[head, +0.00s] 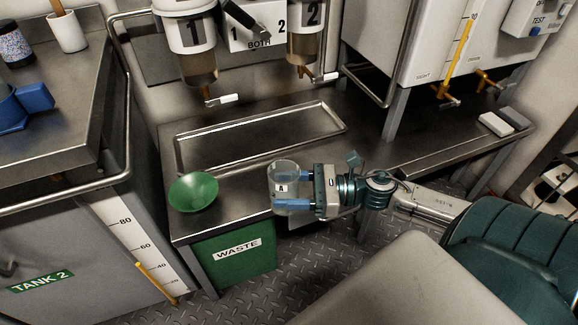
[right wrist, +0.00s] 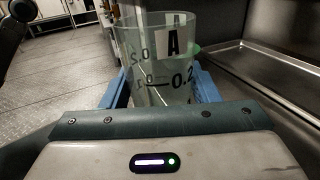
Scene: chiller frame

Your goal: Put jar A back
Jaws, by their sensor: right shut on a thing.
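Jar A (head: 284,169) is a clear jar with a white label marked A. My right gripper (head: 291,190) is shut on it, with one blue finger on each side. The jar is upright at the front edge of the steel bench, above the floor side of the edge; whether it touches the bench is hard to tell. In the right wrist view jar A (right wrist: 155,50) shows its label and dark scale marks, between the blue fingers of the right gripper (right wrist: 155,90).
A green bowl (head: 194,191) stands left of the jar on the bench. A shallow steel tray (head: 262,138) lies behind, under filters 1 (head: 194,60) and 2 (head: 309,55). A green WASTE bin (head: 236,258) is below. White blocks (head: 496,124) lie at the right.

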